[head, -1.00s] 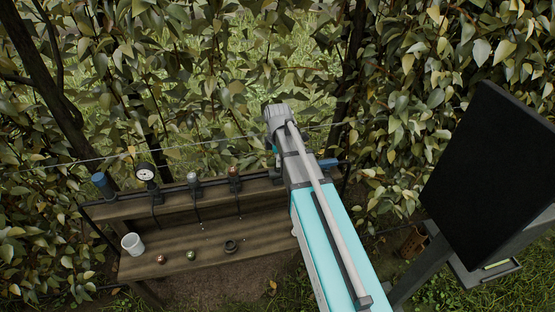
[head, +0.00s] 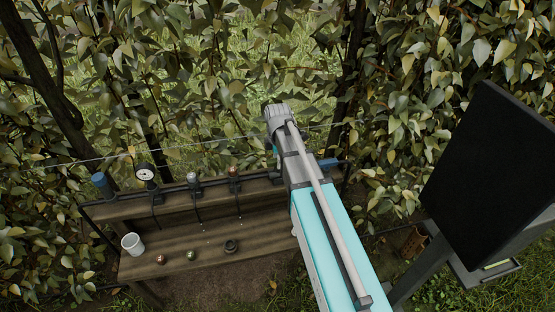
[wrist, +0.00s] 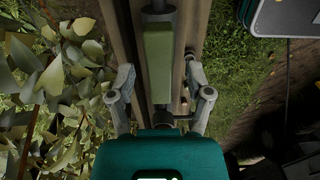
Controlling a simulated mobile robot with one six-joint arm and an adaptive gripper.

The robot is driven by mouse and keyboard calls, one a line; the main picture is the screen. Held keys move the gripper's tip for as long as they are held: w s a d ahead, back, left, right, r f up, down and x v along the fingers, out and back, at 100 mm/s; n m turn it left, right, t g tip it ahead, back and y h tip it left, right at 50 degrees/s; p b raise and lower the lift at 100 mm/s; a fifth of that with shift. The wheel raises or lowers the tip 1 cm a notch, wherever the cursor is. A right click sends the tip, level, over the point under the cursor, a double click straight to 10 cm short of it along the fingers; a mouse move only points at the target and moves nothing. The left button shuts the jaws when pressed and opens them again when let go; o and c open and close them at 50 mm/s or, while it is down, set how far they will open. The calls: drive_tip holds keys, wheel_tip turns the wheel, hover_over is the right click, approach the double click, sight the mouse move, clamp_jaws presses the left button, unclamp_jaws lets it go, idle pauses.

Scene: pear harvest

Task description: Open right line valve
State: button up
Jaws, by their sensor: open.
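In the wrist view my gripper (wrist: 159,80) is open, with one finger on each side of a wooden rail. A pale green block (wrist: 158,52) on a grey shaft lies between and beyond the fingers; I cannot tell if it is the valve's handle. A dark fitting (wrist: 166,119) sits close to the gripper body. In the head view a blue part (head: 333,163) at the right end of the pipe line looks like the right line valve, partly hidden by my arm. A similar blue part (head: 103,184) stands at the left end.
A wooden bench (head: 185,262) holds a white cup (head: 132,244), two small round items and a dark ring (head: 231,246). A gauge (head: 146,173) and small valves stand along its back rail. Dense foliage is behind; a dark panel (head: 490,175) stands at right.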

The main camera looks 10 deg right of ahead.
drive_tip(key=shift+m, duration=0.3)
drive_tip(key=m, duration=0.9)
wheel_tip(320, 180, up, 14)
drive_tip(key=p, duration=1.3)
drive_tip(key=shift+p, duration=0.4)
drive_tip(key=shift+f, duration=0.1)
idle(0.5)
